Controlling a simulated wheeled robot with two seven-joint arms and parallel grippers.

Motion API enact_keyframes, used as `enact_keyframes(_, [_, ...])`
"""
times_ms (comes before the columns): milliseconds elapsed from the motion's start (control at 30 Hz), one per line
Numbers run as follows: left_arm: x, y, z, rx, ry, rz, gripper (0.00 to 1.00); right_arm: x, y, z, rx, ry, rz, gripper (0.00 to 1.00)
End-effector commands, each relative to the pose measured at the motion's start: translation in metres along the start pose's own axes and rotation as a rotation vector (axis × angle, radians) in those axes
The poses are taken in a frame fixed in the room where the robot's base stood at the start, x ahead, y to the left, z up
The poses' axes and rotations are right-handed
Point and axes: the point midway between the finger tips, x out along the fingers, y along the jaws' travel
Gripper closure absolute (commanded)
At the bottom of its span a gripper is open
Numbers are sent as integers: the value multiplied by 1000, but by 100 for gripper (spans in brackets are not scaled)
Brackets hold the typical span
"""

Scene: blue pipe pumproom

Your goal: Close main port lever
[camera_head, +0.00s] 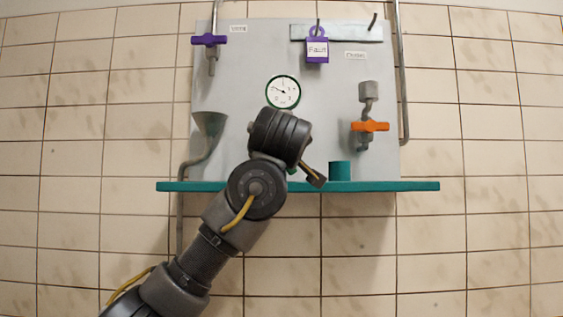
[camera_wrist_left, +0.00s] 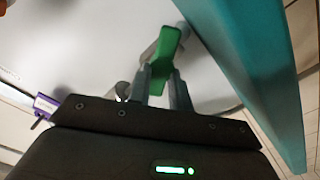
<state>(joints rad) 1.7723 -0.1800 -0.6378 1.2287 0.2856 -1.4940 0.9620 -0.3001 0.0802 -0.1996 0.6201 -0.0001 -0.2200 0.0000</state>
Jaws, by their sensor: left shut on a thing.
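A green lever (camera_wrist_left: 166,48) shows in the left wrist view, mounted on the pale panel close to the teal shelf. My left gripper (camera_wrist_left: 161,78) is shut on the green lever, with one grey finger on each side of its near end. In the head view my left arm reaches up to the panel (camera_head: 235,75) below the round gauge (camera_head: 283,92). My right gripper is in neither view.
The teal shelf (camera_head: 410,186) runs just below the lever, with a teal cup (camera_head: 340,171) on it. An orange valve handle (camera_head: 370,126) is at right, a funnel (camera_head: 209,125) at left. A purple handle (camera_head: 209,40) and purple padlock (camera_head: 317,49) are higher up.

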Motion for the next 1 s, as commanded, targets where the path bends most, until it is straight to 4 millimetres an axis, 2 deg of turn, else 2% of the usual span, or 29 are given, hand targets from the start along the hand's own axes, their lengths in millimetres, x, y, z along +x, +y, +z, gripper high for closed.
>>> enact_keyframes(533, [0,0,-1,-34,1,0,100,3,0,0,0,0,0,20])
enact_keyframes(567, [0,0,-1,-34,1,0,79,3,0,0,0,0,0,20])
enact_keyframes(700, [0,0,-1,-33,1,0,60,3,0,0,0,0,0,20])
enact_keyframes(1000, [-1,0,0,-32,0,0,58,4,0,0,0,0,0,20])
